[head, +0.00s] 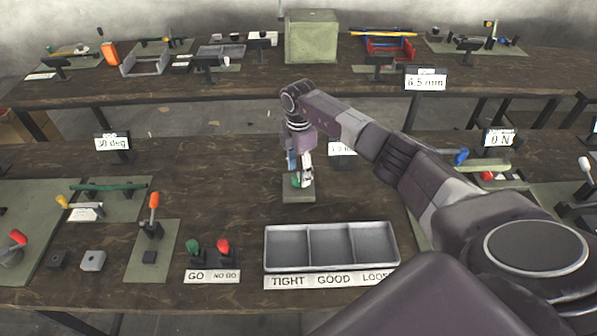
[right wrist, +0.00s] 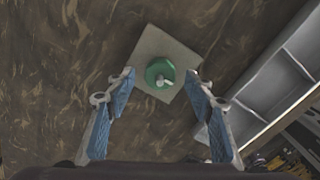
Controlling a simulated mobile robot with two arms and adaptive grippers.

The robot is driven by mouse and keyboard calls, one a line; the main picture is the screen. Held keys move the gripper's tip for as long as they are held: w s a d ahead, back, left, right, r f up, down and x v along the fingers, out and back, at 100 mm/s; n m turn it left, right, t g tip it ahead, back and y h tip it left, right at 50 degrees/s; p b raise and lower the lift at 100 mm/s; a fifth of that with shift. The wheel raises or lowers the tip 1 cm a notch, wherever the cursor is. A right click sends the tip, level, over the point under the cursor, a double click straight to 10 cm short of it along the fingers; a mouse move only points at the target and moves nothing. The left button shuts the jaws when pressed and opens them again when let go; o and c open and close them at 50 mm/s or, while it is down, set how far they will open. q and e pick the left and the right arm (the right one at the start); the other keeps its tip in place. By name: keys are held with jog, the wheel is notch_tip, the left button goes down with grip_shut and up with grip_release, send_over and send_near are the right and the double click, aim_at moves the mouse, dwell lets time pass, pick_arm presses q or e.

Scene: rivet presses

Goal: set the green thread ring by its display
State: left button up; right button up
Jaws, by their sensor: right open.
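The green thread ring (head: 297,182) sits on a small grey-green plate (head: 299,196) at the middle of the near bench. In the right wrist view the green ring (right wrist: 160,71) is round, with a pale metal knob on it, and the square plate (right wrist: 178,45) lies under it. My right gripper (head: 301,171) points down over the ring. In the right wrist view my right gripper (right wrist: 158,78) is open, one finger each side of the ring, with gaps and no visible contact. A white display (head: 341,149) stands behind the ring; my arm hides part of its reading. My left gripper is not in view.
A grey three-part tray (head: 331,227) labelled TIGHT, GOOD, LOOSE stands in front of the plate. A GO/NO GO gauge stand (head: 211,262) is left of it. A 30 deg display (head: 112,143) stands at left. Bare bench lies left of the plate.

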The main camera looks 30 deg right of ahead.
jog(key=shift+f, duration=0.95)
jog(key=shift+c, duration=0.7)
jog(key=c, duration=1)
jog(key=shift+n, duration=0.3)
